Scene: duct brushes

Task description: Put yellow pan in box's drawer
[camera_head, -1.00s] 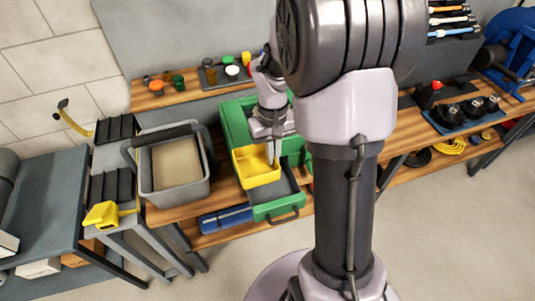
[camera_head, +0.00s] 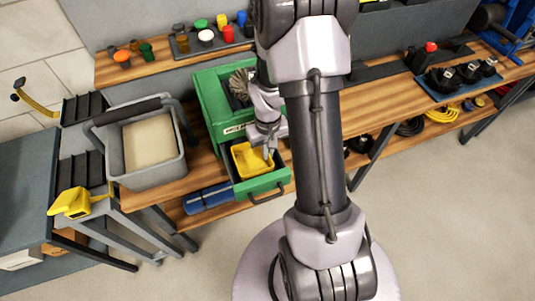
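The yellow pan (camera_head: 249,162) is a small open tray. It sits inside the pulled-out drawer (camera_head: 262,186) of the green box (camera_head: 208,104), within the drawer's walls. Whether its bottom rests on the drawer floor is hard to tell. My gripper (camera_head: 268,152) points down at the pan's right side, and its fingers appear shut on the pan's rim. The fingertips are small and partly hidden. The drawer has a dark handle at its front. A grey brush (camera_head: 240,83) shows in the top of the green box, partly behind my arm.
A grey bin (camera_head: 122,146) with a dark handle stands left of the green box. Coloured caps stand on the bench behind. A blue case (camera_head: 208,197) lies on the lower shelf. A tray of dark parts (camera_head: 462,76) is at the right. My arm hides the middle.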

